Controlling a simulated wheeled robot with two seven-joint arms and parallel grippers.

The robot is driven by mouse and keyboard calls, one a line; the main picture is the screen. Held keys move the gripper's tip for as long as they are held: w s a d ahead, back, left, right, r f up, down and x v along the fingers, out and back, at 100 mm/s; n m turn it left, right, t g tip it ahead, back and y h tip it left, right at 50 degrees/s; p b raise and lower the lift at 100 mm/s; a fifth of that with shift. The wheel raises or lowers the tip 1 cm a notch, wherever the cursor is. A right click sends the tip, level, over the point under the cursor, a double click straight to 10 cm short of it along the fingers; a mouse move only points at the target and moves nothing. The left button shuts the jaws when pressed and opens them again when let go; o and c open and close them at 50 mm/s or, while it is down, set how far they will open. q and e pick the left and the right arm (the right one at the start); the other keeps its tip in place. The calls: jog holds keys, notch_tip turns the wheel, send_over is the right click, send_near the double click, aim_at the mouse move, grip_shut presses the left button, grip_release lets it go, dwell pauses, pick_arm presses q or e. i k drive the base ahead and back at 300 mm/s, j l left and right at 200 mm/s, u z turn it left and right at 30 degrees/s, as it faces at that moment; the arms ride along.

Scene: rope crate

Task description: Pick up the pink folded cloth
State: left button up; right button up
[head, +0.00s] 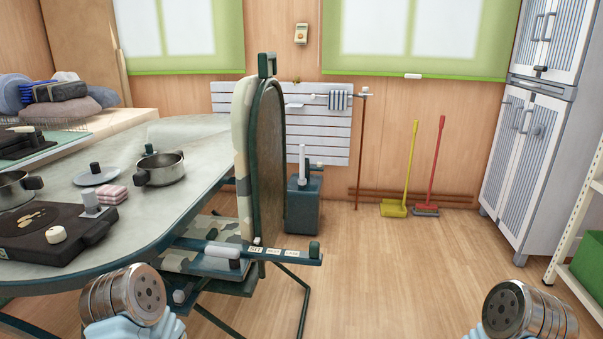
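The pink folded cloth (112,195) is a small striped pink and white stack. Metal parts of my two arms show at the bottom edge, one at the lower left and one at the lower right, both apart from the cloth. No fingers of either gripper show in the picture.
A metal pot (160,170) stands just right of the cloth, and a plate with a dark knob (95,177) lies behind it. A black stove-like unit (50,235) is in front. An upright camouflage-patterned board (243,150) stands at the table's right end. Open floor lies to the right.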

aim_at(109, 195)
jog(key=u, duration=1.3)
